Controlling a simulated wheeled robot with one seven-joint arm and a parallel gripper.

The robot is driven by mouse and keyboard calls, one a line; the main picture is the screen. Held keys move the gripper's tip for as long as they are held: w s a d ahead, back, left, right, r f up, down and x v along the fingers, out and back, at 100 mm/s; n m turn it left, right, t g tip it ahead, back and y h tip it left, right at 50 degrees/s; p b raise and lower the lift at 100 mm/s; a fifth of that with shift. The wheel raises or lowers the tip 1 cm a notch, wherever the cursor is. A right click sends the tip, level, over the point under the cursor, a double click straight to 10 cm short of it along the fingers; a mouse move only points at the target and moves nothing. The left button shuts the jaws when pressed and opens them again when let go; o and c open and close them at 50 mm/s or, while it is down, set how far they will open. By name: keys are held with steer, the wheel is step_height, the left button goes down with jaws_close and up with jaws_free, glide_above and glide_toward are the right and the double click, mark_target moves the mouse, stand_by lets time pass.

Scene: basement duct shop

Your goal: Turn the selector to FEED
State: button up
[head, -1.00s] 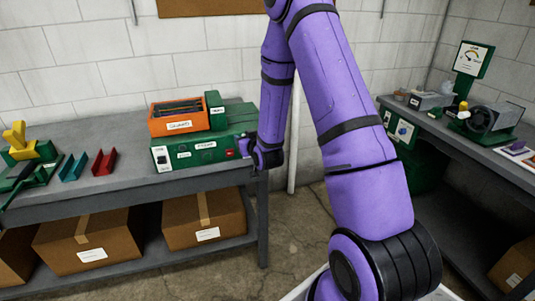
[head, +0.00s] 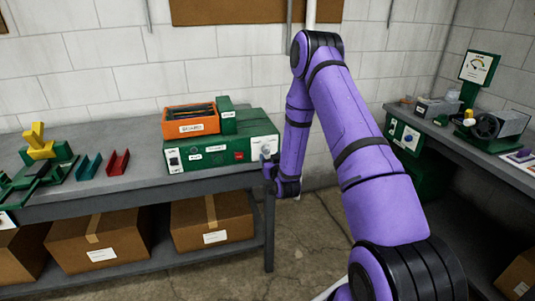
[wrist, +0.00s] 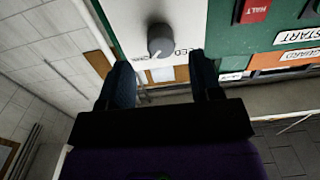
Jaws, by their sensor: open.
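The green machine (head: 200,158) stands on the bench at the left. At its right end is a white panel with the grey selector knob (head: 266,152). In the wrist view the selector knob (wrist: 161,40) stands just beyond my fingertips, roughly between them and apart from them. A white pointer mark shows on its lower-left side. A label ending in "ED" (wrist: 181,51) sits right of the knob, partly hidden by a finger. My gripper (wrist: 162,68) is open and empty. In the head view my gripper (head: 269,168) is just in front of the panel.
A red HALT button (wrist: 256,10) and START label are beside the panel. An orange bin (head: 190,121) sits on the machine. Red (head: 118,163) and teal channels lie on the bench at left. Cardboard boxes (head: 212,222) fill the shelf below. Another bench (head: 470,142) stands at right.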

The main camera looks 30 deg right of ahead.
mark_target(267, 152)
steer(key=shift+x, duration=2.2)
steer(key=c, duration=0.9)
